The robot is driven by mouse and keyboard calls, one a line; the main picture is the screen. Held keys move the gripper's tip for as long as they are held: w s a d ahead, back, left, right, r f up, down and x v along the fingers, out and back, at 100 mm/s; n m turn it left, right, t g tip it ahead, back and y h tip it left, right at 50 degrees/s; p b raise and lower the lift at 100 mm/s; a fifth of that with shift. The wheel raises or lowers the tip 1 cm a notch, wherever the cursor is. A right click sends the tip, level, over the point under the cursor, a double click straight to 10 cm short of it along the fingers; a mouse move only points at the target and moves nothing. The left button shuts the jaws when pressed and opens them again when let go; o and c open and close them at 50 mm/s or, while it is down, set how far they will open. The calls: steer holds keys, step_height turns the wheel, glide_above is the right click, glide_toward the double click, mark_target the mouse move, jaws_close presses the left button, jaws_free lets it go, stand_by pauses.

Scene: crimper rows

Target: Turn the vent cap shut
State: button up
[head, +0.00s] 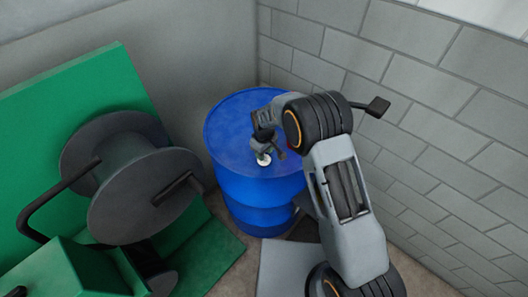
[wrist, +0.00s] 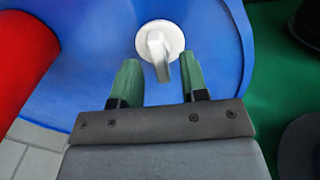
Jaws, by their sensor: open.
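The vent cap (wrist: 160,42) is a white round cap with a raised grip bar, set on the top of a blue drum (wrist: 90,70). In the wrist view the bar points toward my gripper, slightly tilted. My gripper (wrist: 157,82) is open, with its two green fingers apart and the near end of the bar between or just beyond their tips. I cannot tell whether they touch it. In the head view the cap (head: 263,159) shows as a small white spot on the drum (head: 262,187), just below my gripper (head: 268,147), and is partly hidden by it.
A red object (wrist: 22,65) stands at the left of the wrist view. A green machine with a large dark reel (head: 145,195) is left of the drum. A grey block wall (head: 440,110) rises close behind and to the right.

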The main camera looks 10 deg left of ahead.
steer(key=shift+f, duration=0.5)
steer(key=shift+c, duration=0.2)
jaws_close()
